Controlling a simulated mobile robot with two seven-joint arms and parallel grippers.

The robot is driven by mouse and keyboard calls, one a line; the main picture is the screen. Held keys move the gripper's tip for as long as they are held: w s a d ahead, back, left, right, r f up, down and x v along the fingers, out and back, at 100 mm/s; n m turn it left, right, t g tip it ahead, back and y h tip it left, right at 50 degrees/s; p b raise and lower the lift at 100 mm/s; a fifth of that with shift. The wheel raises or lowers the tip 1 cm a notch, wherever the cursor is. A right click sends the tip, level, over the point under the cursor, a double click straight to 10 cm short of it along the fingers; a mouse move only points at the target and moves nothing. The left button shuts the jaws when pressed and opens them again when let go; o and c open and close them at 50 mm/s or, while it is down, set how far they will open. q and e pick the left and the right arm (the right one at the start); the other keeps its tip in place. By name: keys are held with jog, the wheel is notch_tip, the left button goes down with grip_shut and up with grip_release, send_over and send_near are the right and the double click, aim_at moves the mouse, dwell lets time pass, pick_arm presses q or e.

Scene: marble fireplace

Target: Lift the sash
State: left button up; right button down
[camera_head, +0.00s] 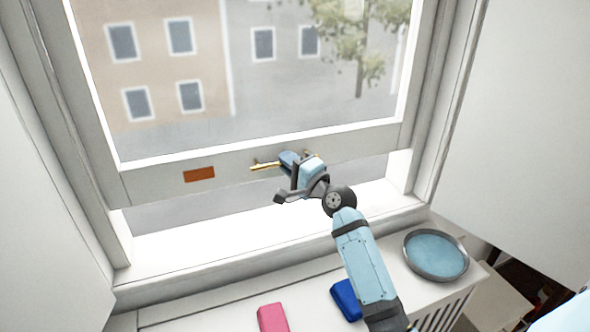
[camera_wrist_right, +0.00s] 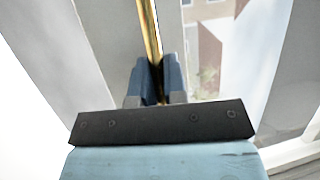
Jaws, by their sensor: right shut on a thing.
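The window sash (camera_head: 150,178) is a pale frame with a large glass pane, in the head view. Its bottom rail stands above the white sill (camera_head: 190,244), with an open gap between them. A thin brass handle bar (camera_head: 264,166) runs along the rail, and it also shows in the right wrist view (camera_wrist_right: 149,28). My right gripper (camera_head: 287,160) is at the rail and shut on the brass handle. In the right wrist view its blue fingers (camera_wrist_right: 155,80) close around the bar. My left gripper is not in view.
An orange-brown patch (camera_head: 199,174) is on the rail, left of the handle. Below the sill, a pink block (camera_head: 272,318), a blue block (camera_head: 346,299) and a round grey-rimmed dish (camera_head: 436,255) rest on a white ledge (camera_head: 210,314). White panels flank the window.

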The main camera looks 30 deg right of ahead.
notch_tip(320, 180, up, 13)
jog(key=p, duration=0.9)
jog(key=shift+f, duration=0.2)
notch_tip(320, 180, up, 8)
jog(key=p, duration=0.7)
jog(key=shift+p, duration=0.35)
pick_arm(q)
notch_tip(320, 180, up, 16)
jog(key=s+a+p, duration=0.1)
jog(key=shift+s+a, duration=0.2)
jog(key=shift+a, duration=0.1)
pick_arm(e)
jog(key=shift+r, duration=0.6)
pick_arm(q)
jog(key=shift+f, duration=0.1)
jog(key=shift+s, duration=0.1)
pick_arm(e)
jog(key=c, duration=1.2)
grip_release()
pick_arm(q)
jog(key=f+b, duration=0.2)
jog(key=b, duration=0.1)
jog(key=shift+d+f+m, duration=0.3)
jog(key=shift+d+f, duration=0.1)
pick_arm(e)
jog(key=v, duration=1.3)
jog(key=shift+s+d+f, duration=0.1)
jog(key=shift+s+f, duration=0.05)
jog(key=shift+s, duration=0.25)
